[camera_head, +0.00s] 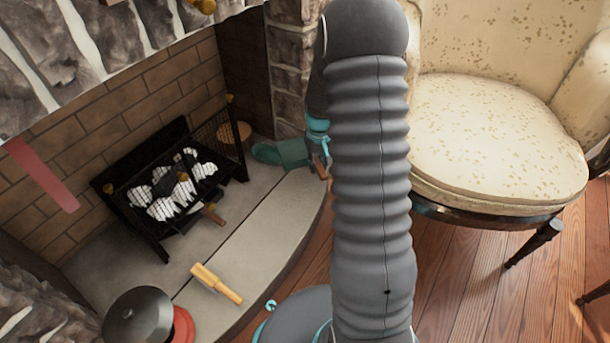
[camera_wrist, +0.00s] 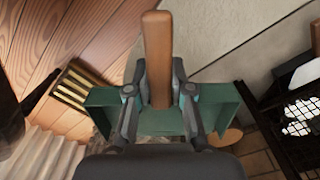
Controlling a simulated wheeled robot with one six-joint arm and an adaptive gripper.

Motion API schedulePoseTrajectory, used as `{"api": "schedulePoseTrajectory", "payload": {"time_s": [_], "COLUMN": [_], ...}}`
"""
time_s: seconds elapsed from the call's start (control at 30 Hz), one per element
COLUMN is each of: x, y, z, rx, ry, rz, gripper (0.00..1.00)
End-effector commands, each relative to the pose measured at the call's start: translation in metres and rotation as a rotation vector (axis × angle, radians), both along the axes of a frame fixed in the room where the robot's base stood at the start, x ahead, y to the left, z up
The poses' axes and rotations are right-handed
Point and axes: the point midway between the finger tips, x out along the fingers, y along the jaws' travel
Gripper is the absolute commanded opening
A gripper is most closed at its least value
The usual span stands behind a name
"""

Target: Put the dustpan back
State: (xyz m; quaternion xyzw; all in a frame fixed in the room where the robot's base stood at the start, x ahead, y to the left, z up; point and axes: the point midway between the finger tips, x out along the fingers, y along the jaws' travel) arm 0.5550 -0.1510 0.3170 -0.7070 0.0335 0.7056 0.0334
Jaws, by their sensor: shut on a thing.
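The dustpan is green with a brown wooden handle. In the head view its green pan (camera_head: 283,153) is over the back right part of the hearth, and the handle is partly hidden by my arm. My gripper (camera_head: 320,150) is beside it, mostly behind my arm. In the wrist view my gripper (camera_wrist: 159,80) is shut on the wooden handle (camera_wrist: 157,45), one finger on each side. The green pan (camera_wrist: 222,105) spreads behind the fingers. I cannot tell whether the pan touches the hearth.
A black fire grate (camera_head: 150,235) with pale logs stands in the fireplace at left. A wooden-handled tool (camera_head: 217,284) lies on the hearth (camera_head: 255,240). A dark round-lidded object (camera_head: 138,318) is at front left. A cream armchair (camera_head: 490,140) stands at right on the wooden floor.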

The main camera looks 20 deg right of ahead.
Motion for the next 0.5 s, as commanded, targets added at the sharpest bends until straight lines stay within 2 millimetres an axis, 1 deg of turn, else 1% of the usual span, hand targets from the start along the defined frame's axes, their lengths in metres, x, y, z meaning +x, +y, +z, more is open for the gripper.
{"api": "schedulePoseTrajectory", "payload": {"time_s": [0.03,0.1,0.2,0.23,0.3,0.37,0.43,0.5], "x": [-0.007,-0.015,-0.024,-0.026,-0.028,-0.028,-0.025,-0.021], "y": [-0.023,-0.045,-0.068,-0.072,-0.077,-0.075,-0.066,-0.052], "z": [-0.006,-0.019,-0.034,-0.037,-0.044,-0.049,-0.056,-0.065], "rx": [0.002,0.001,0.000,0.000,0.000,0.000,0.000,0.000], "ry": [0.005,0.004,0.001,0.000,0.000,-0.002,-0.001,-0.001], "rz": [-0.035,-0.064,-0.094,-0.100,-0.107,-0.108,-0.106,-0.104], "gripper": [0.00,0.00,0.00,0.00,0.00,0.00,0.00,0.00]}}
